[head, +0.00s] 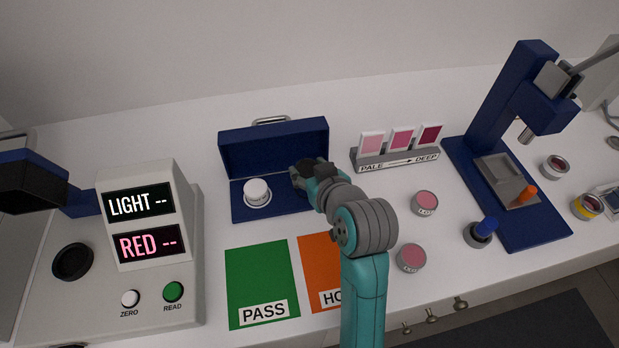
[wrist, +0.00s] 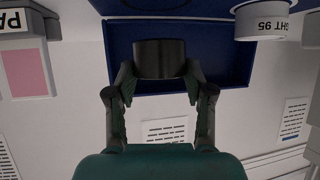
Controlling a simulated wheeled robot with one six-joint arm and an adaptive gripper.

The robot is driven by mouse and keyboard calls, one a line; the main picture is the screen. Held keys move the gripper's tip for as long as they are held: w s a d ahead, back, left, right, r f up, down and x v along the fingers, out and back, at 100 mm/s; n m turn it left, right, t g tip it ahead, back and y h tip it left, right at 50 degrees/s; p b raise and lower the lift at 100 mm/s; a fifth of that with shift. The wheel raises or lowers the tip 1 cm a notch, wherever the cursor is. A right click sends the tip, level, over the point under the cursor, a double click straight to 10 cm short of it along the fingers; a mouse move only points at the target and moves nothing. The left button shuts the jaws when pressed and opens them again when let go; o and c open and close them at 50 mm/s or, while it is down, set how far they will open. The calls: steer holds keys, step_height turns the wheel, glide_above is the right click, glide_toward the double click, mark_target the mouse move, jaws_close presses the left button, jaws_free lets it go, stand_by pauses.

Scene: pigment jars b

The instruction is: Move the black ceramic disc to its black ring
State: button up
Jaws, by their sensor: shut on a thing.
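My gripper (wrist: 160,88) is shut on the black ceramic disc (wrist: 160,58), a short dark cylinder seen between the fingers in the wrist view. In the head view my gripper (head: 308,172) is over the right half of the open blue case (head: 236,207), and my arm hides part of that area. I cannot tell whether the disc touches the case floor. A black round ring (head: 72,262) lies on top of the grey meter at the left, apart from the gripper. Any ring under the gripper is hidden.
A white disc (head: 257,190) stands in the case's left half, close beside the gripper. The grey meter (head: 186,270) reads LIGHT -- and RED --. Green PASS (head: 260,270) and orange (head: 318,260) mats lie in front. A card stand (head: 395,158), jars (head: 425,203) and a blue press (head: 490,120) stand right.

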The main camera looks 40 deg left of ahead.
steer(key=shift+f, duration=1.65)
steer(key=shift+f, duration=0.1)
steer(key=o, duration=1.3)
steer(key=shift+c, duration=0.2)
steer(key=shift+d, duration=0.15)
steer(key=v, duration=1.2)
